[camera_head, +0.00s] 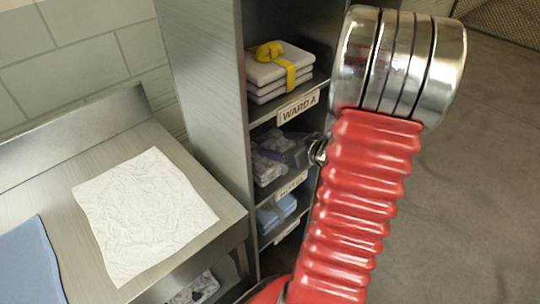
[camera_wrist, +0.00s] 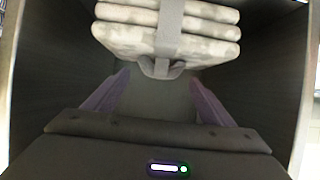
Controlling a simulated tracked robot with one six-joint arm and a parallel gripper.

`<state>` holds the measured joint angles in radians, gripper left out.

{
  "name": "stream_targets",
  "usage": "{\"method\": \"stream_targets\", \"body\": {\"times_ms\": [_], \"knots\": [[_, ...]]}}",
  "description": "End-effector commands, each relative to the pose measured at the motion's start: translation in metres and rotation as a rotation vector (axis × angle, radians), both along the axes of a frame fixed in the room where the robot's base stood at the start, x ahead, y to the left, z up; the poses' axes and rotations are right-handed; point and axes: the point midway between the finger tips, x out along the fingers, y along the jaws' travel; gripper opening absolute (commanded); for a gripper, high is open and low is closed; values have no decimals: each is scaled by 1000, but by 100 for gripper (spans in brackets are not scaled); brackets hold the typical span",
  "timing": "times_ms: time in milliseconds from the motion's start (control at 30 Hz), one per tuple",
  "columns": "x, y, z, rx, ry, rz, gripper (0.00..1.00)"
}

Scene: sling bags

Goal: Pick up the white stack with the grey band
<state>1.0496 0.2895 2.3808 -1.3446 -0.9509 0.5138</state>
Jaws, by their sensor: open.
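The stack with the grey band (camera_wrist: 205,32) fills the upper middle of the wrist view. It is several folded off-white, mottled layers, with the grey band down its front and a loop at the bottom edge. In the head view the stack (camera_head: 267,166) sits on the middle shelf, partly hidden by my gripper. My gripper (camera_wrist: 160,76) is open and empty, its two purplish fingers apart just short of the stack's front. In the head view my gripper (camera_head: 292,152) reaches into the middle compartment from the right.
The steel shelf unit (camera_head: 207,100) has side walls close around my gripper. A white stack with a yellow band (camera_head: 272,78) is on the shelf above, labelled WARD A. Blue folded items (camera_head: 275,210) are below. A metal table (camera_head: 60,165) with a white cloth (camera_head: 145,215) stands left.

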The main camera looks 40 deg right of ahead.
Motion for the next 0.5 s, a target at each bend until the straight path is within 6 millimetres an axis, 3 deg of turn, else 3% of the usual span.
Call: {"method": "stream_targets", "body": {"times_ms": [300, 500], "knots": [[35, 2, -16, 2, 1, 4, 77], [44, 2, -20, 1, 1, 2, 77]]}}
